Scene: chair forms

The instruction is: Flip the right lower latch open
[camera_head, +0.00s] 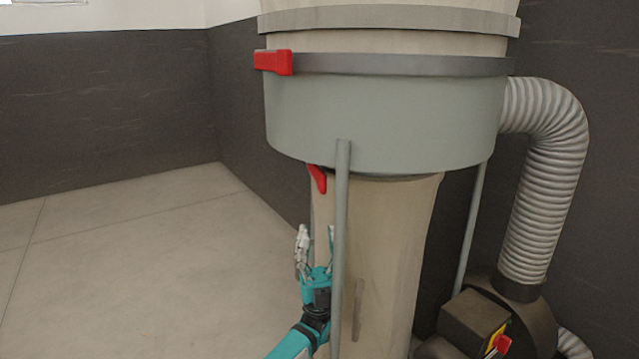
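A red lower latch (318,179) hangs tilted under the left front edge of the grey-green drum (400,115), just left of a front leg. It is the only lower latch I see, and I cannot tell whether it is the right one. My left gripper (317,232) points upward below this latch, beside the leg, with its fingers apart and nothing between them. A gap separates the fingertips from the latch. My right gripper is not in view.
The front leg (341,240) stands close beside my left gripper. A beige bag (390,260) hangs behind it. A red upper latch (273,62) sits on the drum's dark band. A ribbed hose (548,190) runs down to a motor unit at right. The floor at left is clear.

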